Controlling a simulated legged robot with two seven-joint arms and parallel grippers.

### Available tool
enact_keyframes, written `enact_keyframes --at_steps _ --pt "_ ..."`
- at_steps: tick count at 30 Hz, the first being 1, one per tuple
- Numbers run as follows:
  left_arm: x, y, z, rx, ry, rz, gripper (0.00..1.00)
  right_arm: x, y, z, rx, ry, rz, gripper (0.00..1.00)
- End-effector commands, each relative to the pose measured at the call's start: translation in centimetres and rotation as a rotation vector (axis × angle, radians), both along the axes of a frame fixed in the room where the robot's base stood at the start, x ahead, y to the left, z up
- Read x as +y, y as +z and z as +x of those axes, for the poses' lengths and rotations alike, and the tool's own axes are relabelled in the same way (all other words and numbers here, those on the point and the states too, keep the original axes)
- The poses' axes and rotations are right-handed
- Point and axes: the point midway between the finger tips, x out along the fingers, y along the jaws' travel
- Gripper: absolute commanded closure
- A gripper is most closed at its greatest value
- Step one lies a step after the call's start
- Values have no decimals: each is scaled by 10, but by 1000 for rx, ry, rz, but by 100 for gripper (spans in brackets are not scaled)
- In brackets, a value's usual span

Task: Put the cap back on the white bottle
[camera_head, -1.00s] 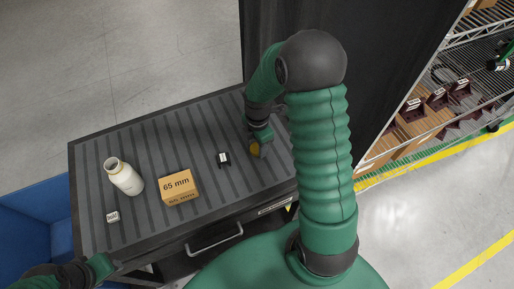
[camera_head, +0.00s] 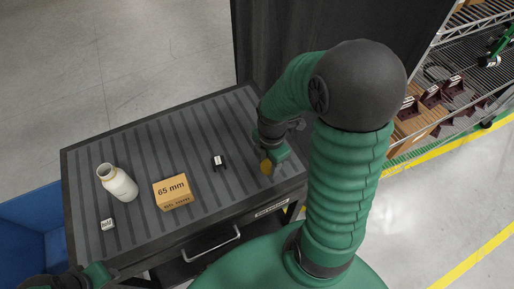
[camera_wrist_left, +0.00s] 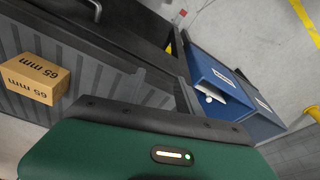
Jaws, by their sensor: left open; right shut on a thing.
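The white bottle (camera_head: 120,186) stands at the left of the ribbed table top, its tan neck showing and no cap on it. My right gripper (camera_head: 268,160) is shut on a gold-yellow round piece, which looks like the cap (camera_head: 266,168), near the table's right edge and well apart from the bottle. My left gripper (camera_head: 98,272) is at the bottom left, by the table's front edge; it is open, and its fingertips are hard to make out.
A 65 mm box (camera_head: 172,193) sits between bottle and right gripper; it also shows in the left wrist view (camera_wrist_left: 35,78). A small black part (camera_head: 219,163) and a white marked cube (camera_head: 108,224) lie on the table (camera_head: 190,120). Blue bins (camera_head: 35,220) stand at left.

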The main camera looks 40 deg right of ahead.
Motion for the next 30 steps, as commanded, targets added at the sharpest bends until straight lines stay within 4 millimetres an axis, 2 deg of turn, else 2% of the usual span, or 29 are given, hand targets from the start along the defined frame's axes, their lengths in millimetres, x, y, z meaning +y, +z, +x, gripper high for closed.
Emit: enact_keyframes --at_steps 1,3,4,6,9,23,30 --pt "0 -1 0 0 0 0 59 3 2 -16 -1 -5 -1 93" --pt "0 0 0 0 0 0 59 7 4 -34 -1 -3 -2 93" --pt "0 -4 0 -1 0 0 59 8 2 -40 -3 -3 -2 93" --pt "0 -27 0 -1 0 0 59 8 -4 -46 -5 -3 -6 93" --pt "0 -36 0 1 0 0 59 11 0 -54 -1 -2 -4 93" --pt "0 -37 0 0 0 0 59 13 6 -61 1 -1 0 93" --pt "-1 -37 1 -3 6 -2 27 13 7 -59 0 -7 0 93"
